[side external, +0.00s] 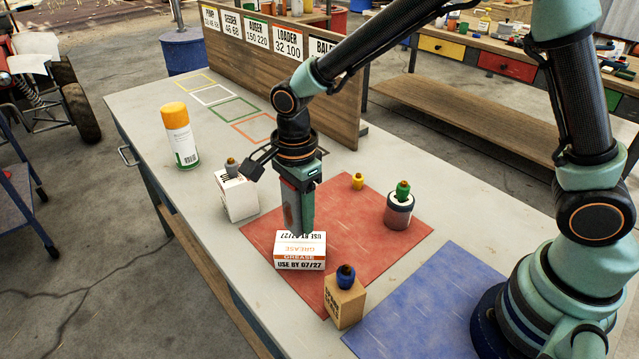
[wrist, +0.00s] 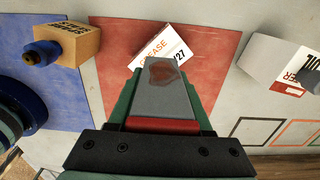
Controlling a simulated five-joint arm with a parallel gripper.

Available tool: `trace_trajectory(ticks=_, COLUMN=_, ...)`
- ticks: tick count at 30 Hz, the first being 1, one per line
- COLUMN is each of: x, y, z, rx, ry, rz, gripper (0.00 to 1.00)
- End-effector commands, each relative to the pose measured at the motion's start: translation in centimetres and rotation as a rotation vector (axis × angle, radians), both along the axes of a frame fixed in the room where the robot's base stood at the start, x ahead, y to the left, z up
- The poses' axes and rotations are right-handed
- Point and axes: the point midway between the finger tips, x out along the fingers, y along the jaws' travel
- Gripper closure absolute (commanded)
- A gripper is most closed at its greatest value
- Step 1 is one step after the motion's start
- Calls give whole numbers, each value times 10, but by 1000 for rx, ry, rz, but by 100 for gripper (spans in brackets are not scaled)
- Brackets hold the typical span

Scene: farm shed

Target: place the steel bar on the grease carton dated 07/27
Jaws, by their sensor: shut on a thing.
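The grease carton (side external: 300,258) is white and orange, with USE BY 07/27 on its front face. It lies on the red mat (side external: 375,232) and also shows in the wrist view (wrist: 172,42), partly hidden. My gripper (side external: 302,226) points down over the carton's back part and is shut on the steel bar (side external: 288,208). In the wrist view the bar (wrist: 165,92) is a grey block with a rusty brown patch, between the green fingers. The bar's lower end is close to the carton top; I cannot tell whether they touch.
A brown box with a blue knob (side external: 345,305) stands at the mat's front corner. An orange-capped can (side external: 180,140) stands farther left.

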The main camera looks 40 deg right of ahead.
Motion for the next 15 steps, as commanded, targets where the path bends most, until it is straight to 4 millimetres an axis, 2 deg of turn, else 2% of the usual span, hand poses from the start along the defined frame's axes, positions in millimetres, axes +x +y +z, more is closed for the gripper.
trace_trajectory(ticks=6, x=-1, y=0, z=-32, rx=-1, ry=3, rz=0, gripper=100)
trace_trajectory(ticks=15, x=0, y=0, z=-38, rx=0, ry=0, rz=0, gripper=100)
